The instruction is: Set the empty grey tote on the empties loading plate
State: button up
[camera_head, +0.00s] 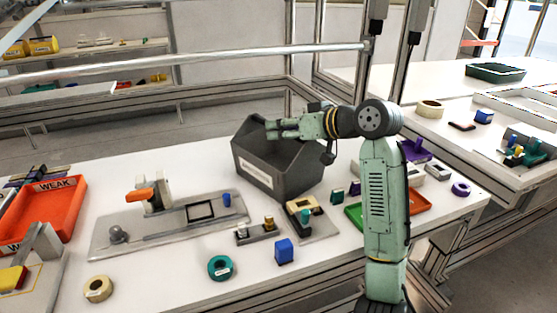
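The dark grey tote (262,176) stands on the white workbench, a little right of the middle, with a pale label on its front wall. The part of its inside that shows looks empty. My gripper (272,130) reaches in from the right and points left, over the tote's open top near its back left rim. I cannot tell whether its fingers touch the rim or are open or shut. No plate is clearly marked as the empties loading plate, so I cannot tell which surface it is.
An orange tray (62,208) marked WEAK is at the left. A long grey fixture plate (120,240) lies left of the tote. A dark green bin (495,72) is on the far right bench.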

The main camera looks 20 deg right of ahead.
jog(key=shift+c, duration=0.2)
grip_shut()
dwell(0.6)
